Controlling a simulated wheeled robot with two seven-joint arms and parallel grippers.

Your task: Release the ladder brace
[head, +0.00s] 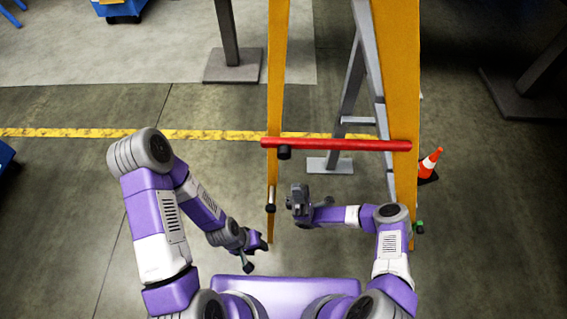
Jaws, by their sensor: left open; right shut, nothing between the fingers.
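A red bar (340,144), which looks like the ladder brace, lies across the two orange ladder rails. A black knob (284,153) hangs under its left end. The left rail (277,70) and right rail (400,80) run up out of view. My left gripper (256,257) is open and empty, low beside the foot of the left rail. My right gripper (298,200) is shut and empty, below the red bar and just right of the left rail. Neither gripper touches the bar.
A small dark-and-silver cylinder (270,208) sits on the left rail. A small green-tipped part (419,227) sits by the right rail. Grey legs (352,90) stand behind. An orange cone (430,163) stands right of the ladder. Floor to the left is mostly clear.

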